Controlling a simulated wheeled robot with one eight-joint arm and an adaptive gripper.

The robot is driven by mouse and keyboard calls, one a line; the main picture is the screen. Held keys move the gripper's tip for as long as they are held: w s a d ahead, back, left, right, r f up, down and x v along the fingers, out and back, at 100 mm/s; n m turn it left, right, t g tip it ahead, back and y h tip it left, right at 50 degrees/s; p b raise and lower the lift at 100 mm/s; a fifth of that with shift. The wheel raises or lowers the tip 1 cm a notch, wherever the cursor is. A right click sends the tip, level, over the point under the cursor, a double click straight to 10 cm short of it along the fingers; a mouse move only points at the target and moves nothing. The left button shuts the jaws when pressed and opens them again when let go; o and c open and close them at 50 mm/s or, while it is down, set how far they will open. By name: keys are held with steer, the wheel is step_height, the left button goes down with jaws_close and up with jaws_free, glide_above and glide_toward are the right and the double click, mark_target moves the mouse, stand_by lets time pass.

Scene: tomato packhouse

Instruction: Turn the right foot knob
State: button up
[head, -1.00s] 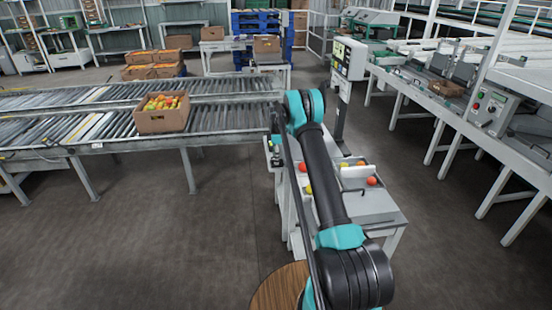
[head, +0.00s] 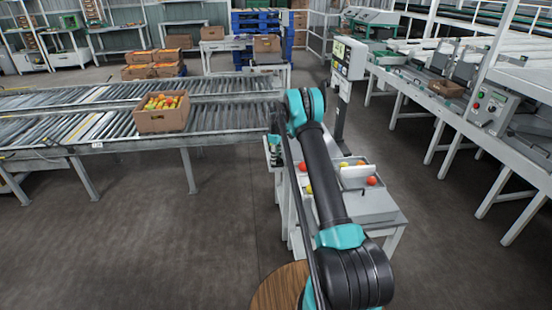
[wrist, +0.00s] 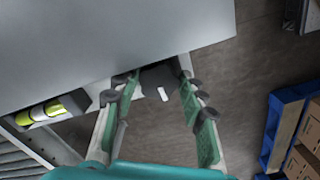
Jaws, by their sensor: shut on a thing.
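The foot knob is a dark block (wrist: 153,80) with a white mark, at the edge of a grey surface in the wrist view. My gripper (wrist: 157,79) has its green fingers on either side of it and is shut on it. A spirit level (wrist: 45,111) with a yellow-green vial lies to the left, by the same grey body. In the head view my gripper (head: 273,152) points down at the left side of the white table (head: 372,207); the knob is hidden there.
Red and yellow tomatoes sit in trays on the table. A roller conveyor (head: 235,117) with a crate of tomatoes (head: 162,121) stands to the left. A post with a display (head: 348,58) rises behind. Blue pallets (wrist: 284,125) show at right in the wrist view.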

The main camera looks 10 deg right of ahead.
stand_by(0.3)
steer(key=o, duration=1.2)
steer(key=shift+c, duration=0.2)
steer(key=n, duration=0.4)
steer(key=shift+w, duration=0.1)
steer(key=n, duration=0.4)
steer(key=shift+w, duration=0.1)
step_height(320, 180, up, 18)
steer(key=s+d+r+m+t, duration=0.1)
steer(key=s+r+m, duration=0.2)
steer(key=s, duration=0.6)
steer(key=s+d+r+m, duration=0.1)
steer(key=s+r+m, duration=0.3)
steer(key=s, duration=0.6)
steer(key=shift+r+m+t, duration=0.2)
steer(key=shift+m+t, duration=0.2)
